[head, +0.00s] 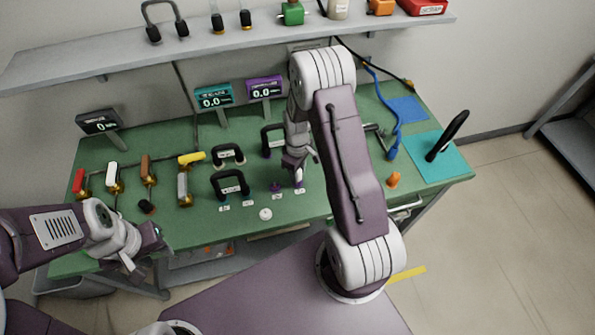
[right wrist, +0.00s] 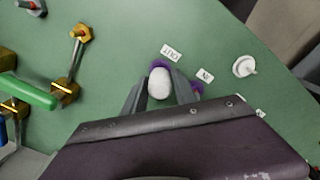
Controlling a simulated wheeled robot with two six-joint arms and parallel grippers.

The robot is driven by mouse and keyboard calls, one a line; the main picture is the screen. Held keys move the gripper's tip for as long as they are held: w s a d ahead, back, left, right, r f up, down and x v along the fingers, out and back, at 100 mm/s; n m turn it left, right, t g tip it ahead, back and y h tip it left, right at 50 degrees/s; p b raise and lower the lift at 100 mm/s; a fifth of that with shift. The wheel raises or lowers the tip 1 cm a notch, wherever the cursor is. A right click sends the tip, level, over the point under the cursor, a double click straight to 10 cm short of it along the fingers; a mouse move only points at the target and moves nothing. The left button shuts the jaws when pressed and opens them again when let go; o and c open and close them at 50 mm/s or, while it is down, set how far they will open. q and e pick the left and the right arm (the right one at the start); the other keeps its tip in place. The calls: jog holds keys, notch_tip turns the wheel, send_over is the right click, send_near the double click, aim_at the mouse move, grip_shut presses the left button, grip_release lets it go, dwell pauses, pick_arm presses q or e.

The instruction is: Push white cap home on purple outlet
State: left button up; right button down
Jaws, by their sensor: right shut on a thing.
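The white cap (right wrist: 160,84) is between the fingers of my right gripper (right wrist: 160,92) in the right wrist view, with both fingers against its sides. The purple outlet (right wrist: 159,64) shows as a purple rim just behind the cap, next to the OUT label. The cap hides most of it, so I cannot tell how far the cap is seated. In the head view my right gripper (head: 298,172) points down at the bench over the purple ports. My left gripper (head: 146,252) is empty, its fingers apart, by the bench's front left edge.
A second purple port (right wrist: 197,88) by the IN label is partly hidden by the right finger. A loose white cap-like disc (head: 265,214) lies near the front edge. Black handles (head: 230,184) and coloured valves (head: 147,170) stand to the left. A shelf (head: 200,48) runs behind.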

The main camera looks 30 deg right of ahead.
jog(key=shift+f+b, duration=0.65)
jog(key=shift+f, duration=0.4)
jog(key=c, duration=0.9)
grip_release()
notch_tip(320, 180, up, 9)
jog(key=shift+a+r, duration=0.1)
